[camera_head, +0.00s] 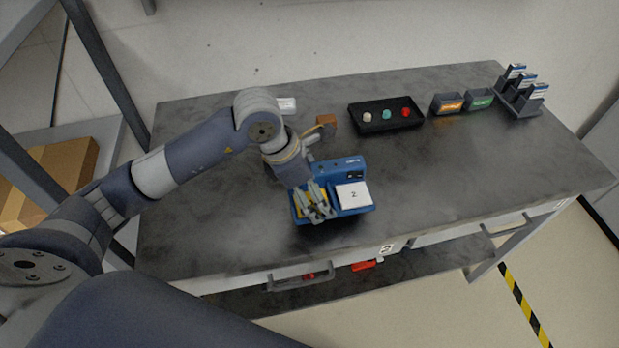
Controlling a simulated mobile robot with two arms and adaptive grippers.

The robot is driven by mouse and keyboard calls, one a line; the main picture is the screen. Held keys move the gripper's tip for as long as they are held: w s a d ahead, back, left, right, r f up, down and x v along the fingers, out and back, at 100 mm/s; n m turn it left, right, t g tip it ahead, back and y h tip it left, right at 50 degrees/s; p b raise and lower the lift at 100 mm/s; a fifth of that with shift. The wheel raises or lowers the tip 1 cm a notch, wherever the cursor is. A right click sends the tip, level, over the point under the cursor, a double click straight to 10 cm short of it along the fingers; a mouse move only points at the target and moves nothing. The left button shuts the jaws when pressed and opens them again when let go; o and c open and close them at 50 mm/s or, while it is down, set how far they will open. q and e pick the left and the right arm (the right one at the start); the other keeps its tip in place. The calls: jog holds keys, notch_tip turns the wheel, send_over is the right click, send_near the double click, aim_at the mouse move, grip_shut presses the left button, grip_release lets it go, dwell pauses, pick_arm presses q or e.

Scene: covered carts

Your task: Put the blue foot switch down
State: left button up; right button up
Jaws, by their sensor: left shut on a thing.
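The blue foot switch (334,173) is a blue block at the middle of the table, with a white square marked 2 on its right part and a yellow part on its left. My left gripper (318,208) points down over its left part and is shut on it. The fingers hide some of the yellow part. A dark shadow lies along its lower edge; I cannot tell whether it touches the table (440,190) or is just above it. My right gripper is not in view.
A black tray (385,127) with several coloured knobs stands behind. Two small labelled bins (448,104) and a dark rack (519,102) are at the back right. The table's right side and left front are clear.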

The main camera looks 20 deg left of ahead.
pick_arm(q)
jog(key=w+a, duration=0.1)
jog(key=w, duration=0.1)
jog(key=w+a+p, duration=0.1)
jog(key=w, duration=0.1)
jog(key=shift+a+f, duration=0.15)
jog(key=shift+a, duration=0.2)
jog(key=shift+s+f+p, duration=0.1)
jog(key=shift+f+p, duration=0.65)
jog(key=shift+f, duration=1.2)
jog(key=o, duration=1.2)
jog(key=shift+r, duration=0.1)
